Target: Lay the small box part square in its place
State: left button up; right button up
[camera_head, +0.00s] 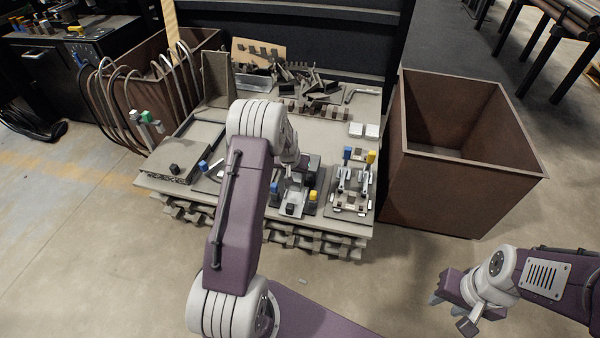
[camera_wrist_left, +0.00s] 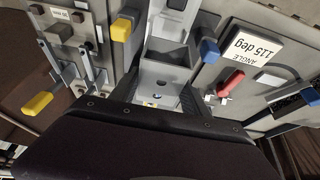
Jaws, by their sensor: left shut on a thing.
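My left gripper (camera_head: 297,172) reaches over the middle fixture (camera_head: 292,208) on the work table, partly hidden by its own arm. In the left wrist view it is shut on a small grey box part (camera_wrist_left: 163,74), which shows a pale face with a small hole. The part is in line with the fixture's grey channel; I cannot tell whether it touches the seat or lies square. My right gripper (camera_head: 453,308) is off the table at the lower right, empty, with its fingers apart.
A clamp fixture with blue and yellow handles (camera_head: 352,188) stands to the right. A plate marked "ANGLE 115 deg" (camera_wrist_left: 252,46) lies beside the middle fixture. Loose dark parts (camera_head: 315,85) cover the table's back. A brown bin (camera_head: 470,190) stands right of the table.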

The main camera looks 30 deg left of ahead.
pick_arm(q)
notch_tip(320, 180, down, 5)
jog(key=b, duration=0.3)
jog(key=shift+f+b, duration=0.15)
jog(key=shift+b, duration=0.25)
dwell(1.0)
jog(key=shift+f+b, duration=0.7)
jog(key=shift+f, duration=0.45)
dwell(0.5)
dwell(0.5)
jog(key=o, duration=1.6)
jog(key=shift+o, duration=0.2)
